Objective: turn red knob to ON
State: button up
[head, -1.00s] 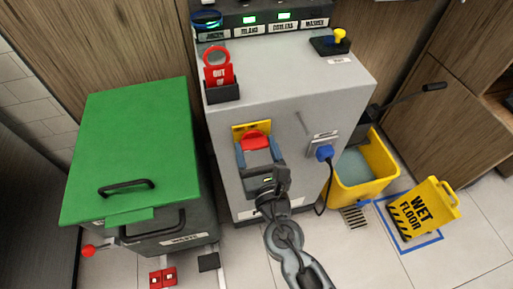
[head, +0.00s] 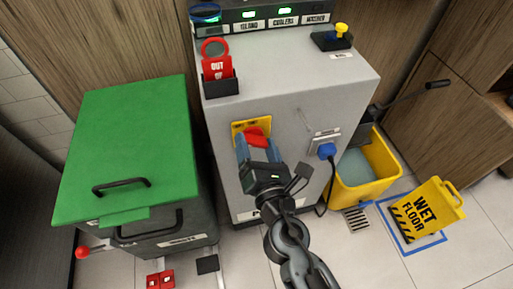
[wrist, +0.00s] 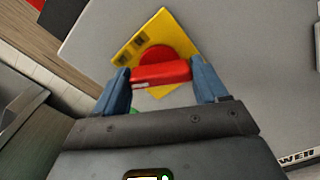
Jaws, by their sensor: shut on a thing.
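The red knob (head: 256,136) sits on a yellow plate (head: 238,129) on the front face of the grey cabinet (head: 290,150). In the wrist view the red knob (wrist: 160,73) has a bar-shaped handle in front of a round red base, and the yellow plate (wrist: 165,25) is tilted in the picture. My gripper (head: 259,148) is at the knob, and in the wrist view my gripper (wrist: 160,78) has its two blue fingers at the ends of the red bar, shut on it. The marks on the plate are too small to read.
A green-lidded waste bin (head: 130,150) stands close at the left. A blue plug (head: 326,151) with a cable is on the cabinet's right front. A red tag (head: 216,65) stands on top.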

jog(key=m+b, duration=0.2)
jog(key=m, duration=0.4)
jog(key=shift+f, duration=0.15)
jog(key=m+b, duration=0.2)
jog(key=m, duration=0.3)
jog(key=shift+m+b, duration=0.3)
jog(key=shift+m, duration=0.1)
jog(key=o, duration=1.1)
jog(key=shift+c, duration=0.2)
jog(key=v, duration=0.7)
jog(key=shift+s+b, duration=0.3)
jog(key=shift+s, duration=0.1)
jog(key=shift+d, duration=0.2)
